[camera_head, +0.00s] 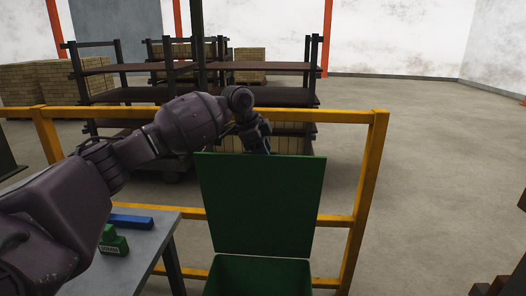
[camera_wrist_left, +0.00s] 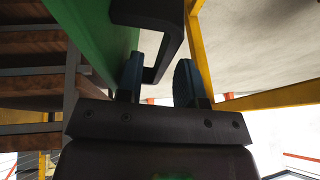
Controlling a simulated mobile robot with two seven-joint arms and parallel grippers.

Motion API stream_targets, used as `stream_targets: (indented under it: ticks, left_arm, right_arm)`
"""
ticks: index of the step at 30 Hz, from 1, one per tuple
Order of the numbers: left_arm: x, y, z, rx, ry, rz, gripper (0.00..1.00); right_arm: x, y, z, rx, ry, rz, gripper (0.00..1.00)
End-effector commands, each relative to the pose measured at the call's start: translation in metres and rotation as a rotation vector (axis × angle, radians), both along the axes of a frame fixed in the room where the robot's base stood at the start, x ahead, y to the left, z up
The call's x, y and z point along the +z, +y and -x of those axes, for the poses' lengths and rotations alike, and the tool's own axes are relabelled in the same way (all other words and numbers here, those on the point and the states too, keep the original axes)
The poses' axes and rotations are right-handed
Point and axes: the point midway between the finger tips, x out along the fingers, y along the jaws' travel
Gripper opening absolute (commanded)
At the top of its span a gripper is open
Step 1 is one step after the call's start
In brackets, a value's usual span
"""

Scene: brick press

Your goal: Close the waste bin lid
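The green waste bin (camera_head: 258,278) stands at the bottom centre of the head view. Its green lid (camera_head: 262,205) is open and stands nearly upright, leaning back. My left arm reaches in from the left, and my left gripper (camera_head: 262,146) is at the lid's top edge, its fingertips hidden behind the lid. In the left wrist view the lid (camera_wrist_left: 98,35) is at upper left, with a black handle (camera_wrist_left: 172,35) on it. The two blue-padded fingers (camera_wrist_left: 160,82) are apart, with the handle's end between them; whether they touch it is unclear. My right gripper is out of view.
A yellow railing (camera_head: 370,165) runs behind the bin and lid. A grey table (camera_head: 160,232) at left carries a green block (camera_head: 113,243) and a blue bar (camera_head: 131,221). Dark racks with bricks (camera_head: 250,54) stand behind the railing.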

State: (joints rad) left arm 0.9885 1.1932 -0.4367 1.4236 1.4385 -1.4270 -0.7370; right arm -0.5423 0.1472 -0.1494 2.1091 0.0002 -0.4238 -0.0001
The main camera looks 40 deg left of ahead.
Motion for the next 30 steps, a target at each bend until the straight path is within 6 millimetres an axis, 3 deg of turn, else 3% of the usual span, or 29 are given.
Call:
stream_targets:
  ticks: [1,7,20,30]
  left_arm:
    - [0.000,0.000,0.000,0.000,0.000,0.000,0.31]
    - [0.000,0.000,0.000,0.000,0.000,0.000,0.00]
    - [0.001,-0.002,0.003,-0.001,-0.006,-0.004,0.00]
    - [0.002,-0.016,0.028,-0.004,-0.077,-0.044,0.00]
  right_arm:
    - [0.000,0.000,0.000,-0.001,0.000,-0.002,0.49]
    - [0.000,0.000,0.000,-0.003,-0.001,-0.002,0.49]
    - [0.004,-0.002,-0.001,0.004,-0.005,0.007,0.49]
    - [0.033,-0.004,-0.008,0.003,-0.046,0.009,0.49]
